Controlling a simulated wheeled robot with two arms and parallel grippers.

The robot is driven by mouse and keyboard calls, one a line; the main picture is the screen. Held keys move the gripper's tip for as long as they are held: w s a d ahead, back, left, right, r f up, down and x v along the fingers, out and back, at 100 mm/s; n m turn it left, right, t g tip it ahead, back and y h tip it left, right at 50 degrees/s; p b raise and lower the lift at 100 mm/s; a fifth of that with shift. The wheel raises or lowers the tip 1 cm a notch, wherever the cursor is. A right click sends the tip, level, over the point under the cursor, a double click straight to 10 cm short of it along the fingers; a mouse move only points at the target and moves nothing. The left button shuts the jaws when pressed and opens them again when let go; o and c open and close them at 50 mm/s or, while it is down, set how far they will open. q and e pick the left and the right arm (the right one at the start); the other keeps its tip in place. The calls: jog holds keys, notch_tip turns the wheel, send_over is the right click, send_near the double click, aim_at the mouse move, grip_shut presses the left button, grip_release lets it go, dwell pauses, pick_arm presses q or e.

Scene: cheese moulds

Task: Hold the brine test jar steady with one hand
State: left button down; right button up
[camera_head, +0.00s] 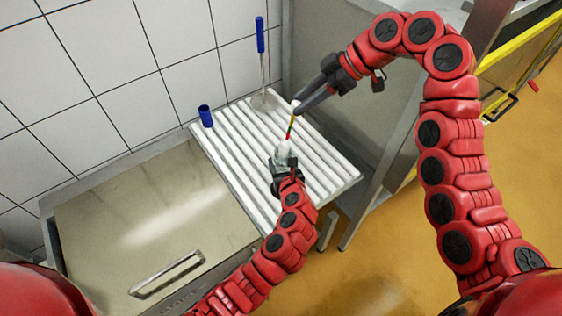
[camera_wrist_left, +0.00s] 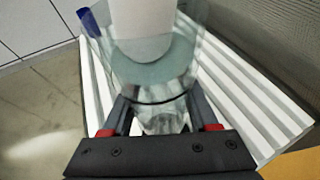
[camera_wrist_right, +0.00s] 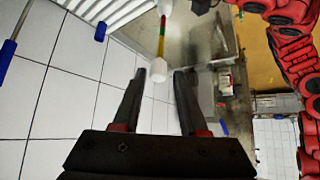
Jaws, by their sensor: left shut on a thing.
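The clear test jar (camera_head: 284,158) stands over the front part of the white ribbed drainboard. It fills the middle of the left wrist view (camera_wrist_left: 180,85). My left gripper (camera_head: 286,167) is shut on its lower part, one finger on each side. A slim float with red, green and yellow bands (camera_head: 291,127) is upright above the jar. Its white lower end (camera_wrist_left: 140,25) shows at the jar's mouth, partly inside. Its white top (camera_wrist_right: 157,72) lies between the fingertips of my right gripper (camera_wrist_right: 160,74), which is open with a gap on both sides.
The white ribbed drainboard (camera_head: 230,155) holds a blue cup (camera_head: 206,116) at its back left and a blue-handled tool (camera_head: 261,40) at the back. A steel lid with a handle (camera_head: 150,225) lies left. A tiled wall stands behind. Steel furniture and a yellow rail (camera_head: 520,45) are right.

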jog(key=shift+d+r, duration=0.1)
jog(key=v, duration=1.1)
jog(key=shift+d+r, duration=0.25)
pick_arm(q)
jog(key=shift+c, duration=0.4)
grip_release()
jog(key=v, duration=1.2)
pick_arm(e)
jog(key=shift+f, duration=0.1)
